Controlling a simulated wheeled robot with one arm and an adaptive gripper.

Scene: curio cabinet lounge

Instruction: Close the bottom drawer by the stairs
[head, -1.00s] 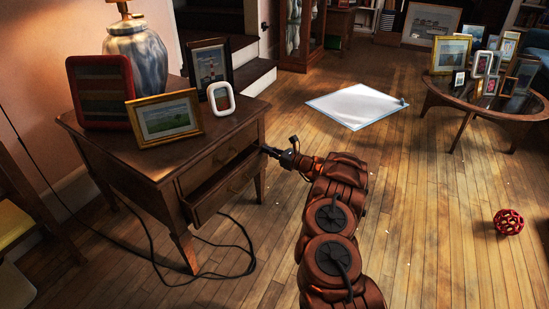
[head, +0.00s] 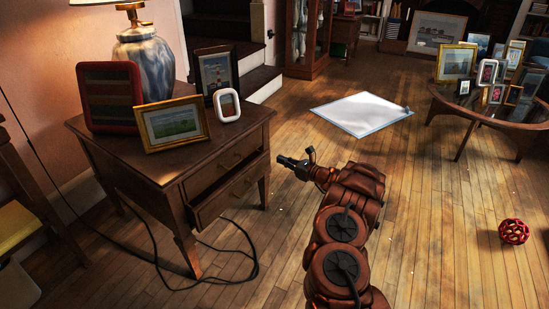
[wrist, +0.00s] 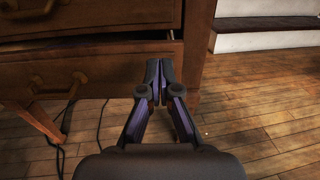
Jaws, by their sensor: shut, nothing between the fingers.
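The bottom drawer (head: 232,192) is in the dark wooden side table (head: 187,158) by the stairs. It stands pulled out, with a dark gap above its front. The upper drawer (head: 222,163) looks shut. In the wrist view the bottom drawer front (wrist: 105,78) and its metal pull (wrist: 52,88) fill the left side. My gripper (head: 281,160) is shut and empty, just right of the drawer's right end in the head view. In the wrist view my gripper (wrist: 160,68) overlaps the right end of the drawer front; I cannot tell whether it touches.
Framed pictures (head: 173,124) and a blue lamp (head: 147,62) stand on the table. Black cords (head: 245,262) lie below it. The stairs (head: 258,82) rise behind.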

